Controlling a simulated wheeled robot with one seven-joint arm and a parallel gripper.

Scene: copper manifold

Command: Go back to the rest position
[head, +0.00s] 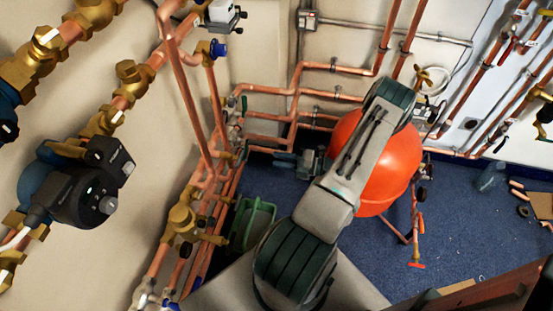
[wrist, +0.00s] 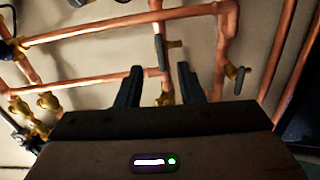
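My gripper shows in the wrist view (wrist: 158,78) with its two dark fingers standing apart and no object held between them. Copper pipes (wrist: 90,84) and a brass valve fitting (wrist: 165,97) lie beyond the fingertips. Whether a finger touches a pipe cannot be told. In the head view my arm rises from the bottom middle and bends over in front of the red tank. The forearm is largely hidden behind the upper link. A dark end part, which looks like my gripper (head: 286,160), points left toward the pipes on the wall.
A red round tank (head: 395,165) stands right behind my arm. Copper pipes (head: 185,100) run along the left wall, with more pipes (head: 500,70) at the right. A black pump (head: 85,185) is at left. A green container (head: 255,222) sits low.

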